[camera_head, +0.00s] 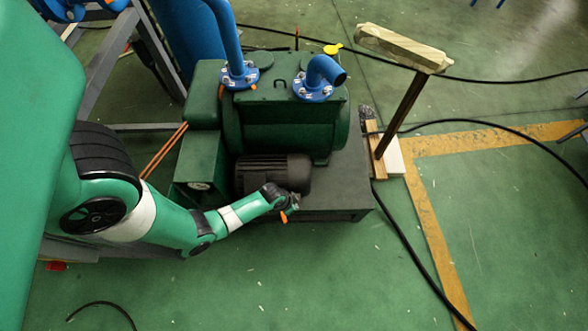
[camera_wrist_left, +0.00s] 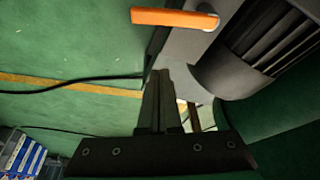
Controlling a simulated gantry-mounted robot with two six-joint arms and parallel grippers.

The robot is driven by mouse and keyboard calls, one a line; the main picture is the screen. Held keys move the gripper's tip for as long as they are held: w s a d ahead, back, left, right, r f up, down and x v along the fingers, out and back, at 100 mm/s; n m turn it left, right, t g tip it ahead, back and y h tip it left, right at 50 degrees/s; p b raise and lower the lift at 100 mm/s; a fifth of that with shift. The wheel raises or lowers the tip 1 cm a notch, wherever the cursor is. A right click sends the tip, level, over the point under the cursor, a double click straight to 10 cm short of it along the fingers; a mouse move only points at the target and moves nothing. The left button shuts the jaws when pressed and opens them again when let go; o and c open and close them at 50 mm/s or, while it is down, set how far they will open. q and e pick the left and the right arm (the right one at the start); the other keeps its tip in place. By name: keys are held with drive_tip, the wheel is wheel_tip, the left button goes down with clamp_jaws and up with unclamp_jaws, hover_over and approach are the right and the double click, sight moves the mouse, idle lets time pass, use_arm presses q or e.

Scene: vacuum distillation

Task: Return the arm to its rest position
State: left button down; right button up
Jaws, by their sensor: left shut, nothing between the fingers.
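My left arm comes in from the left in the head view. Its gripper (camera_head: 293,204) is at the front of the green vacuum pump (camera_head: 285,125), close to the right end of the black finned motor (camera_head: 272,174). In the left wrist view the two fingers (camera_wrist_left: 160,78) are together with nothing between them. An orange lever (camera_wrist_left: 175,18) lies beyond the fingertips, apart from them, and it also shows just below the gripper in the head view (camera_head: 284,217). The motor fills the upper right of the wrist view. My right gripper is not in view.
Blue pipes (camera_head: 229,40) rise from the pump's top. A wooden-topped post (camera_head: 400,112) stands to its right. Black cables (camera_head: 405,232) cross the green floor beside a yellow line (camera_head: 430,222). A grey frame (camera_head: 150,126) stands behind my arm. The floor in front is mostly clear.

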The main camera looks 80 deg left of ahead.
use_arm(q)
drive_tip(key=s+p+v, duration=0.1)
drive_tip(key=p+v, duration=0.1)
drive_tip(key=v, duration=0.4)
drive_tip(key=shift+p, duration=0.35)
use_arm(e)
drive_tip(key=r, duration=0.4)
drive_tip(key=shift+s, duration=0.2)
use_arm(q)
drive_tip(key=shift+w+a+f, duration=0.1)
drive_tip(key=shift+w, duration=0.05)
